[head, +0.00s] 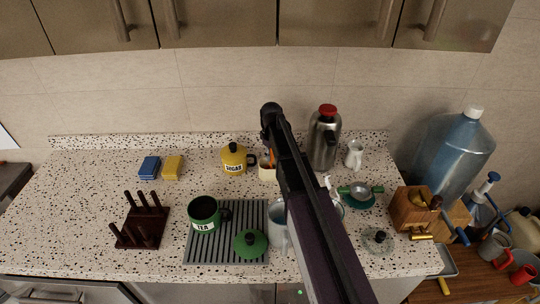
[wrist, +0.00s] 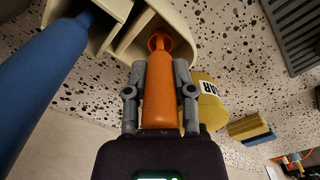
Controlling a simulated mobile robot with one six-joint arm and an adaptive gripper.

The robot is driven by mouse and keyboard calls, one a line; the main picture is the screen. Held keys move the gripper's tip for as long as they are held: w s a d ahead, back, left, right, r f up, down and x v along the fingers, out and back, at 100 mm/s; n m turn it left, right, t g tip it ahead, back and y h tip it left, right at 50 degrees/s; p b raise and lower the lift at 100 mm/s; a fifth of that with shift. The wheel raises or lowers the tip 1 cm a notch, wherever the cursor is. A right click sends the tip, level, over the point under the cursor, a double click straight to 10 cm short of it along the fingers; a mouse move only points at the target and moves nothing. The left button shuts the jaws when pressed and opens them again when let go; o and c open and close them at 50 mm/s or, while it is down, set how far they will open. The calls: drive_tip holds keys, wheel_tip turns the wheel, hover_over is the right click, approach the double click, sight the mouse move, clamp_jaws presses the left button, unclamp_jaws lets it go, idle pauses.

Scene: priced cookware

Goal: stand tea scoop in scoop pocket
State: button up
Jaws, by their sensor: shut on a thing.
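In the wrist view my gripper (wrist: 160,70) is shut on an orange handle (wrist: 160,98), which I take to be the tea scoop's. The handle's far, narrower end (wrist: 158,42) is at an open compartment of a cream divided holder (wrist: 185,18). I cannot tell how deep it goes in, and the scoop's bowl is not visible. In the head view the holder (head: 266,174) stands on the counter right of the yellow sugar canister, partly behind my arm. A bit of orange shows above it. My gripper is hidden there by the arm.
A large blue handle-like shape (wrist: 35,80) is close at left, by another compartment. The sugar canister (head: 234,160) stands beside the holder. A steel flask (head: 324,140) stands right of my arm. A green tea canister (head: 204,214) sits on a grey ribbed mat (head: 200,250).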

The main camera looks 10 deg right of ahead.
drive_tip(key=shift+f, duration=0.15)
drive_tip(key=o, duration=1)
drive_tip(key=shift+c, duration=0.2)
